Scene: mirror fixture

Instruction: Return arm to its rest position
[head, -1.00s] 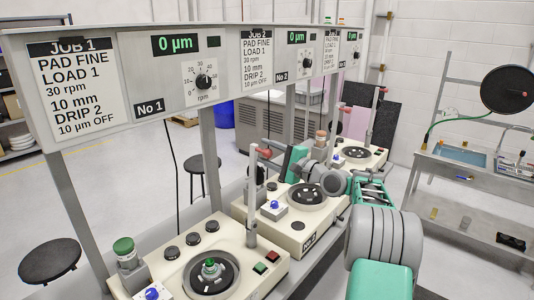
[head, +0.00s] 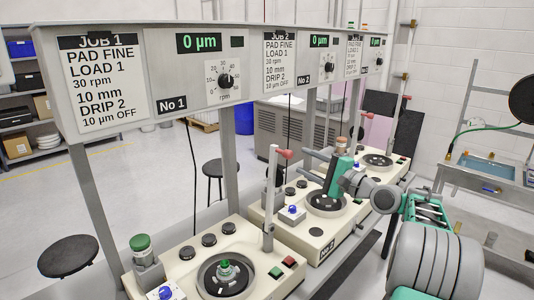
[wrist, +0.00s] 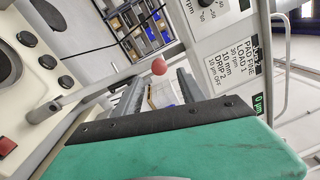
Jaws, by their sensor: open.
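My gripper (head: 308,164) is at the end of my grey and teal arm, over the middle machine, No 2 (head: 326,238). Its two grey fingers point left in the head view and stand apart with nothing between them. In the wrist view the fingers (wrist: 158,88) are also apart, beyond the dark bar and teal body of the gripper. A red ball knob (wrist: 158,66) shows past the fingertips, and I cannot tell how far away it is. The gripper appears to be above the round dark plate (head: 325,203) of No 2.
The grey sign panel (head: 200,75) runs overhead. Stools (head: 67,256) stand left. A bench with a blue tray (head: 487,168) is at right.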

